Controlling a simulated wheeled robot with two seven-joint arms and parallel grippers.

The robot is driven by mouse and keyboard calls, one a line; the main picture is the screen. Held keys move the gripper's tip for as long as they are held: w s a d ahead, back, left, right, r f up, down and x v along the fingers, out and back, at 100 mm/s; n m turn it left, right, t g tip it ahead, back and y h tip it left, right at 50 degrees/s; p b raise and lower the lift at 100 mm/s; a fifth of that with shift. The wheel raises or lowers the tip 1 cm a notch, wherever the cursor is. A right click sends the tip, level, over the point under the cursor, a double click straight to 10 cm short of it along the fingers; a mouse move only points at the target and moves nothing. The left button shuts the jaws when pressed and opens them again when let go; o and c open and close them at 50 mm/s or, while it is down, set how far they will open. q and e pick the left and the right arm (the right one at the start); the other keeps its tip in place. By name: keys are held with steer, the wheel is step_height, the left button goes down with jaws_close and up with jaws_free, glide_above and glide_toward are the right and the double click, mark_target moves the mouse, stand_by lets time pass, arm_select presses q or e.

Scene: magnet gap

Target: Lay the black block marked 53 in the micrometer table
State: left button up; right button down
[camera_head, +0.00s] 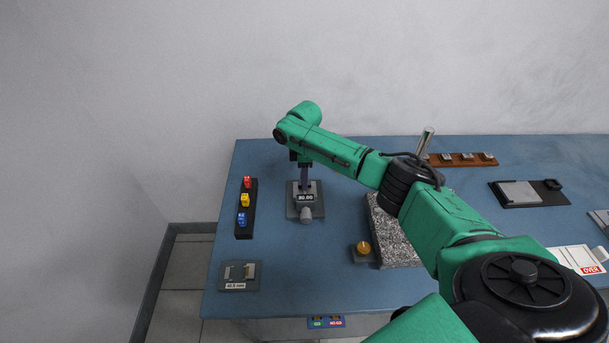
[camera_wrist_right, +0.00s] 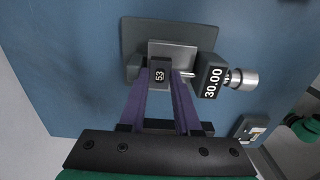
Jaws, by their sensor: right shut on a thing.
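The micrometer table (camera_head: 291,212) stands on the blue bench left of the middle, with a 30.00 display and a round grey knob. In the wrist view its plate (camera_wrist_right: 185,47) lies under my fingertips, with the knob (camera_wrist_right: 243,78) to the right. My right gripper (camera_head: 304,184) reaches down over it and is shut on the black block marked 53 (camera_wrist_right: 159,75). The block is between the purple fingertips, over the plate between the dark side jaws. I cannot tell if it touches the plate. The block is hidden in the head view. My left gripper is not in view.
A black rack (camera_head: 245,226) with red, yellow and blue blocks stands left of the micrometer table. A gauge plate (camera_head: 240,275) is at the front left. A granite slab (camera_head: 395,240) and a yellow button (camera_head: 363,248) are to the right. A wooden rack (camera_head: 460,159) is behind.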

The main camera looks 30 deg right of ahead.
steer(key=shift+s, duration=0.1)
stand_by(0.4)
steer(key=c, duration=0.5)
jaws_free()
steer(key=shift+r, duration=0.2)
steer(key=shift+f, duration=0.1)
steer(key=c, duration=0.6)
steer(key=shift+o, duration=0.2)
